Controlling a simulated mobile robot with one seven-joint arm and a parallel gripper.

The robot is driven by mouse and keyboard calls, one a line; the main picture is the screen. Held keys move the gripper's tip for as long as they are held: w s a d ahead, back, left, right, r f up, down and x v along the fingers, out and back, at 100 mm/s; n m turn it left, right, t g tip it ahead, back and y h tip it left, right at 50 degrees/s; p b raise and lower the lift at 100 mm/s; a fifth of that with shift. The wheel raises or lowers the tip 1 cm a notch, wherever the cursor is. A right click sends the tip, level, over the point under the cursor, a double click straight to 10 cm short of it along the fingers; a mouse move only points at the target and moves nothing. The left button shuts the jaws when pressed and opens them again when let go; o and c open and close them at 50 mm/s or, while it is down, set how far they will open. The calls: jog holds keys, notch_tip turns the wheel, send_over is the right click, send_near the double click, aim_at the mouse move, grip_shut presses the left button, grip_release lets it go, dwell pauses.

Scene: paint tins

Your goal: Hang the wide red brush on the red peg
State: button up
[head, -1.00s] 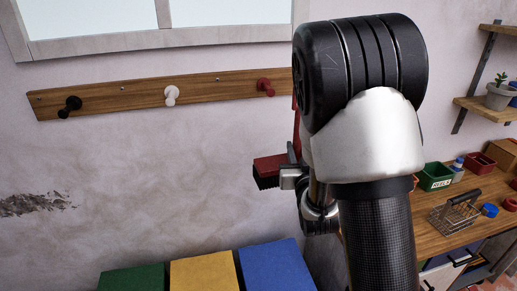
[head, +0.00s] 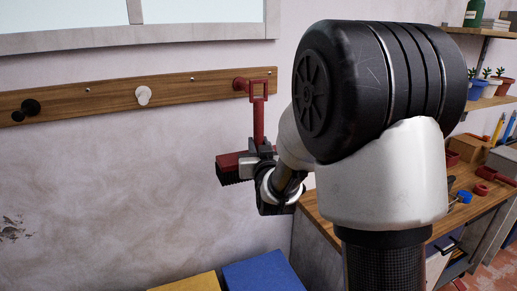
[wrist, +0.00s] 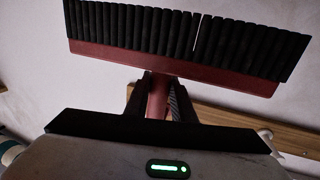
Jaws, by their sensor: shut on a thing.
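The wide red brush (head: 259,118) hangs upright in my gripper (head: 261,152), loop up and dark bristles down. My gripper is shut on its handle just above the head. The square loop at the handle's top is right beside the red peg (head: 239,83) and overlaps its right side in the head view. I cannot tell whether the peg is through the loop. In the wrist view, the brush head (wrist: 170,65) spans the top, with the handle between the fingers of my gripper (wrist: 158,98).
A wooden rail (head: 190,86) on the wall also bears a white peg (head: 143,95) and a black peg (head: 27,110). Yellow (head: 190,284) and blue (head: 262,274) blocks stand below. A workbench (head: 325,226) with clutter is at right, partly hidden by my arm.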

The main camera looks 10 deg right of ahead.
jog(key=shift+b, duration=0.5)
jog(key=shift+w, duration=0.1)
jog(key=shift+w+a+f+b, duration=0.15)
jog(key=shift+w+b, duration=0.15)
jog(key=shift+w, duration=0.3)
jog(key=shift+w+a+b, duration=0.15)
jog(key=shift+w+b, duration=0.15)
jog(key=shift+w, duration=0.3)
jog(key=w, duration=0.1)
jog(key=w+b, duration=0.1)
jog(key=w, duration=0.1)
jog(key=shift+w+a+f, duration=0.1)
jog(key=shift+w+a, duration=0.1)
jog(key=shift+a, duration=0.15)
jog(key=shift+w, duration=0.25)
jog(key=shift+w+a, duration=0.1)
jog(key=shift+w, duration=0.3)
jog(key=shift+w+a, duration=0.1)
jog(key=shift+w, duration=0.45)
